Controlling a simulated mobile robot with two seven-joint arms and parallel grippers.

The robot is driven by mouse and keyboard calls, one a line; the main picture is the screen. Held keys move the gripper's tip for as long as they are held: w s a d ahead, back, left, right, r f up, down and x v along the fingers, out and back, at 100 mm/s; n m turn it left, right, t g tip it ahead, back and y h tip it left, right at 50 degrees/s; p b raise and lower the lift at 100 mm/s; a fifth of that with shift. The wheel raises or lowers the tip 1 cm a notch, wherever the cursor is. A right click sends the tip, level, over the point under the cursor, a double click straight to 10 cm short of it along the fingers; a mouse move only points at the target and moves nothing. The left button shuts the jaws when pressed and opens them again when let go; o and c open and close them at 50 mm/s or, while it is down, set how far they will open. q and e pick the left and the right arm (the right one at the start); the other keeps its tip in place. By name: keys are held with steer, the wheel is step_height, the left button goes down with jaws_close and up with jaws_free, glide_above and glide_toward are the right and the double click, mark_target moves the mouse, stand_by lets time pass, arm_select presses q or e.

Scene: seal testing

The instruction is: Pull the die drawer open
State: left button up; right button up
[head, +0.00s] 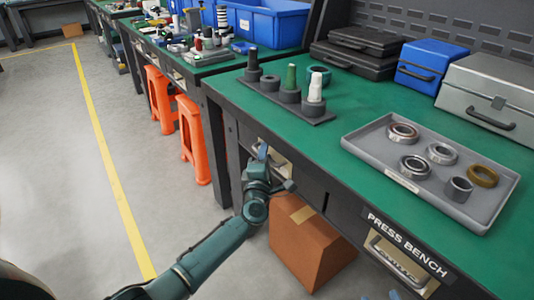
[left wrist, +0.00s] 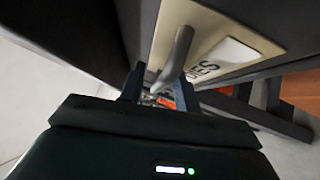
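The die drawer (left wrist: 213,25) is in the bench front and looks shut. Its pale face plate carries a label (left wrist: 222,60) partly reading "DIES" and a grey bar handle (left wrist: 181,50). In the head view, my left gripper (head: 262,153) is at this drawer front and hides part of the plate (head: 279,165). In the left wrist view, the fingers of my left gripper (left wrist: 160,92) stand apart, with the handle's near end between them. I see no clear contact. Only what look like the tips of my right gripper (head: 380,296) show at the bottom edge, apart and empty.
A second drawer handle (head: 392,264) is under the PRESS BENCH sign. A cardboard box (head: 308,245) stands below the bench. A grey tray (head: 372,150) with several rings lies on the green top, near a rack (head: 270,98) of dies. Orange stools (head: 193,140) stand left; the floor beside them is clear.

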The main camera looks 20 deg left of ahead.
arm_select(q)
jaws_close()
stand_by(0.3)
stand_by(0.3)
